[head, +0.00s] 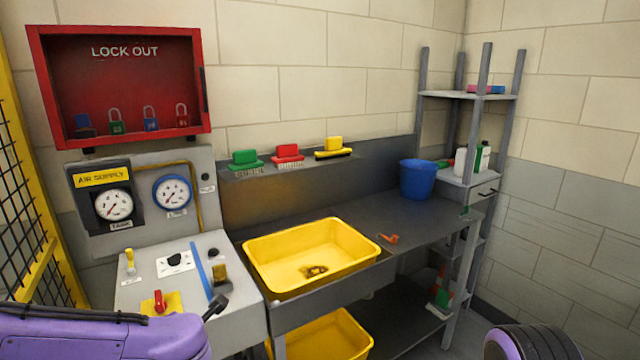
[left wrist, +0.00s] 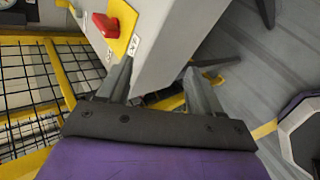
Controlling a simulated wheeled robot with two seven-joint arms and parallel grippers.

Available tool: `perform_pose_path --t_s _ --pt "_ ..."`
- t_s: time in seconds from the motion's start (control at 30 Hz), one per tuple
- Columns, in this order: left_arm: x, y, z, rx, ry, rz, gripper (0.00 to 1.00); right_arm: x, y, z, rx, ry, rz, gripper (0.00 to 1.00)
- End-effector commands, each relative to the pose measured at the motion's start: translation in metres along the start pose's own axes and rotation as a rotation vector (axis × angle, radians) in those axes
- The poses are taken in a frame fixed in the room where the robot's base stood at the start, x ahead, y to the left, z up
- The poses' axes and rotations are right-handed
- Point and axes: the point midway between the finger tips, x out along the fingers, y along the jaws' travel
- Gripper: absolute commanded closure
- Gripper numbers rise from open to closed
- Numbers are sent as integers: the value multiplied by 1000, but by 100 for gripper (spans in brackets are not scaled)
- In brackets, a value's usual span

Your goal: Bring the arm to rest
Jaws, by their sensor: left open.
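My left arm's purple link (head: 100,338) crosses the bottom left of the head view, in front of the control console (head: 140,290). My left gripper (left wrist: 158,72) shows in the left wrist view, with its two grey fingers spread apart and nothing held between them. The console's pale corner lies beyond the fingers, and its red handle (left wrist: 105,25) on a yellow plate is at the upper left. Whether a finger touches the console cannot be told. My right gripper is out of view; only a dark rounded part of my right arm (head: 530,343) shows at the bottom right.
A yellow mesh fence (head: 40,260) stands left. Open floor shows at right in the left wrist view.

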Motion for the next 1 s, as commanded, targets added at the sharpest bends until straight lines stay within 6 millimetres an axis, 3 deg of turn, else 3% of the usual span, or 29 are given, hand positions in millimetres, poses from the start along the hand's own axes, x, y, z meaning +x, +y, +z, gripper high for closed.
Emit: perform_pose_path --t_s 0.03,0.17,0.27,0.3,0.4,0.5,0.6,0.7,1.0 --pt "19 -30 -6 194 -15 19 35 0 0 0 0 0 0 57" --pt "58 -120 -40 757 -97 16 35 0 0 0 0 0 0 57" --pt "72 -195 -90 1163 -177 -59 35 0 0 0 0 0 0 57" --pt "73 -222 -115 1304 -208 -102 35 0 0 0 0 0 0 57" --pt "68 -273 -179 1577 -264 -223 35 0 0 0 0 0 0 57" --pt "60 -300 -234 1740 -266 -330 35 0 0 0 0 0 0 57" --pt "53 -317 -265 1822 -261 -400 35 0 0 0 0 0 0 57" --pt "48 -326 -274 1832 -269 -429 35 0 0 0 0 0 0 57" --pt "48 -326 -273 1827 -267 -428 35 0 0 0 0 0 0 57"
